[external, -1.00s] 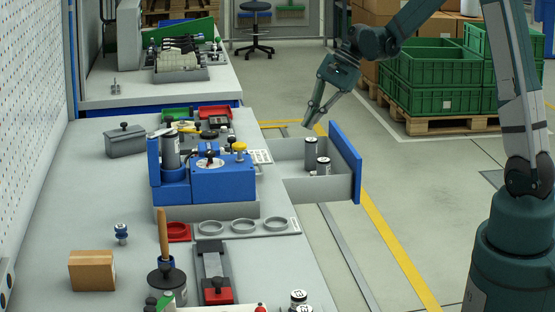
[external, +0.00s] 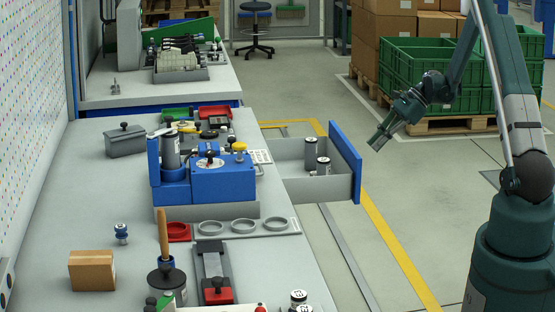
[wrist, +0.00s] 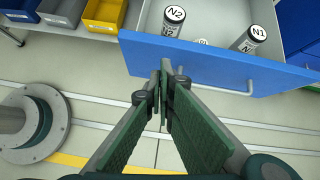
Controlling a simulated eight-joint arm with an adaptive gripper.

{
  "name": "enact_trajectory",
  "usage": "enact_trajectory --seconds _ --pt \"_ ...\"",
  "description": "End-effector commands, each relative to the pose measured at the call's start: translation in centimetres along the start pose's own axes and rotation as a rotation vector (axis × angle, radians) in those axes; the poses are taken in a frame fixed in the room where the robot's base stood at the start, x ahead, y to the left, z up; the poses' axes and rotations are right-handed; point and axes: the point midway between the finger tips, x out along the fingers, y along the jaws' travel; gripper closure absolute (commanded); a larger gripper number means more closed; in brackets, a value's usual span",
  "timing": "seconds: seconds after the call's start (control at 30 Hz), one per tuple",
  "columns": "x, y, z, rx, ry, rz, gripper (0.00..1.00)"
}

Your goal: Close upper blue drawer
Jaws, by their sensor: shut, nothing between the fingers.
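The upper blue drawer (external: 345,162) is pulled out from the right side of the workbench, with a blue front panel and grey walls. In the wrist view the drawer front (wrist: 215,65) with its grey bar handle (wrist: 252,88) lies just beyond the fingertips. Two grey cylinders stand in the drawer, labelled N2 (wrist: 173,20) and N1 (wrist: 248,39); part of a third label shows between them. My gripper (external: 372,146) is shut and empty, to the right of the drawer front and apart from it in the external view.
The bench top (external: 90,205) carries a blue fixture (external: 222,182), a cardboard box (external: 91,270) and small parts. Green crates (external: 430,65) stand on a pallet behind my arm. The floor right of the drawer is clear.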

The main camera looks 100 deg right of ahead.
Motion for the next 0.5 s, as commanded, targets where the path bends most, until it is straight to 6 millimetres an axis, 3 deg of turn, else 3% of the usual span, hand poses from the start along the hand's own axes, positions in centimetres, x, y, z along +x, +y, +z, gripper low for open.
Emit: enact_trajectory --seconds 0.03,0.2,0.33,0.5 --pt "-0.6 -0.2 -2.0 0.031 -0.009 -0.010 1.00" --pt "-1.9 -0.5 -6.5 0.110 -0.036 -0.029 1.00" --pt "-2.4 -0.4 -8.3 0.141 -0.047 -0.035 1.00" --pt "-2.5 -0.4 -8.9 0.152 -0.051 -0.038 1.00"
